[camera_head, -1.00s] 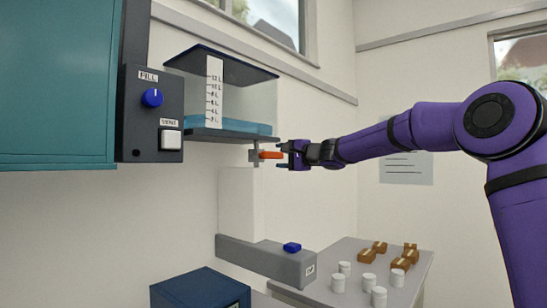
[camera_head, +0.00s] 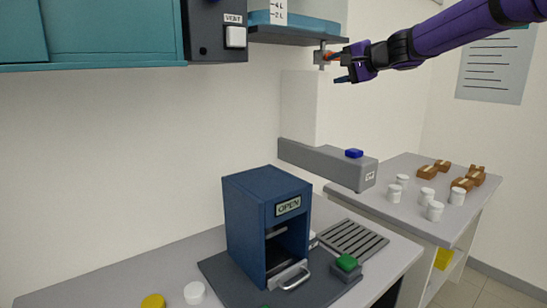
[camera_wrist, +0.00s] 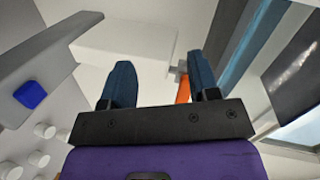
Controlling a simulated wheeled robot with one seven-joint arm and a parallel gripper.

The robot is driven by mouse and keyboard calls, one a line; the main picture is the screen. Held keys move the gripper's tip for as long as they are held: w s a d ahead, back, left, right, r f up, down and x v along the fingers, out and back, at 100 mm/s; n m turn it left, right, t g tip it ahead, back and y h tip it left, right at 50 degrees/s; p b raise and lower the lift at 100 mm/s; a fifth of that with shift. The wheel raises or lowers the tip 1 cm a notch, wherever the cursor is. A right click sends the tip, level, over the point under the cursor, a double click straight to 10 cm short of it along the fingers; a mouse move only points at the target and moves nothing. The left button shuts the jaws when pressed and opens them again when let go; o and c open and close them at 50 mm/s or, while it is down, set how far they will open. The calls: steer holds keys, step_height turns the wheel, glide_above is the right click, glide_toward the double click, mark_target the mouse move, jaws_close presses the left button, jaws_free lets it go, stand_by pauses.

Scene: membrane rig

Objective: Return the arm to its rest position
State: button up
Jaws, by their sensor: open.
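My gripper (camera_head: 343,69) is at the upper right of the head view, at the end of my purple arm. It is beside the orange valve handle (camera_head: 333,57) under the tank (camera_head: 290,33). In the wrist view the two blue fingers of my gripper (camera_wrist: 160,85) stand wide apart. The orange handle (camera_wrist: 183,88) shows right by the right finger, and I cannot tell whether they touch. Nothing is seen held between the fingers.
A grey arm-like block (camera_head: 325,163) with a blue button (camera_head: 354,153) juts out below my gripper. A dark blue box marked OPEN (camera_head: 262,210) stands on the counter. White jars (camera_head: 427,195) and brown blocks (camera_head: 462,184) stand on the right table. A vent panel (camera_head: 215,30) is upper left.

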steer(key=s+a+f+n+g+h, duration=0.1)
steer(key=s+f+n+g+h, duration=0.2)
steer(key=s, duration=0.8)
steer(key=s+a+f+n+g+h, duration=0.15)
steer(key=s+f, duration=0.35)
steer(key=s, duration=0.6)
steer(key=s+d+f+n+g+h, duration=0.1)
steer(key=s+d+f, duration=0.4)
steer(key=s, duration=0.7)
steer(key=s+d+f+n+g+h, duration=0.1)
steer(key=s+d+f+h, duration=0.3)
steer(key=s, duration=0.8)
steer(key=d+f, duration=0.2)
steer(key=d, duration=0.2)
steer(key=shift+d+h, duration=0.2)
steer(key=shift+h, duration=0.15)
steer(key=shift+n, duration=0.25)
